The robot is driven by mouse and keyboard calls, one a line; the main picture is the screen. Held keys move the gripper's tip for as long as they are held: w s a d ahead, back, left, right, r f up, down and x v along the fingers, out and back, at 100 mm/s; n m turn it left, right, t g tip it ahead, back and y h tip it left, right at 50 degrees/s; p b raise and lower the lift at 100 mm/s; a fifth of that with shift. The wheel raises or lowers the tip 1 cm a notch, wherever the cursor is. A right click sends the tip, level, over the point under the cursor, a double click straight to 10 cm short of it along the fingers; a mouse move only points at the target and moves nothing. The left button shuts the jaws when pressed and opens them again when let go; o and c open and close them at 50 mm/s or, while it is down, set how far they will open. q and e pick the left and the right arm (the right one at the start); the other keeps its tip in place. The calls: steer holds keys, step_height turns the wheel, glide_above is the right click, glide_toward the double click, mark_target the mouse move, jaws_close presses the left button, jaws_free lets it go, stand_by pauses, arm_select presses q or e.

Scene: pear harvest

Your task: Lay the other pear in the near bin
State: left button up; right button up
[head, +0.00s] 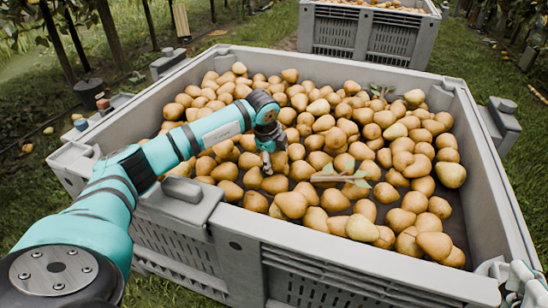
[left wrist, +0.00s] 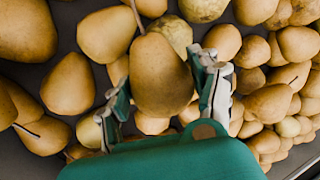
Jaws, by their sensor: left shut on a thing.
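The near bin (head: 345,255) is a large grey crate, well filled with yellow-brown pears (head: 405,160). My left arm reaches over its left wall, and my left gripper (head: 268,160) points down inside the bin, low among the pears. In the left wrist view my left gripper (left wrist: 165,88) is shut on a pear (left wrist: 160,70), with one finger on each side of it. In the head view I cannot pick this held pear out from the others. Part of what looks like my right gripper (head: 515,282) shows at the lower right corner, outside the bin; its jaws are unclear.
A twig with green leaves (head: 345,178) lies on the pears near the middle. Dark bare floor shows at the bin's front right. A second grey bin (head: 365,38) with pears stands farther back on the grass. A few pears lie on the grass at left.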

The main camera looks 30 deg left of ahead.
stand_by(0.3)
arm_select(q)
steer(key=o, duration=1.4)
steer(key=v, duration=1.2)
steer(key=shift+f, duration=0.1)
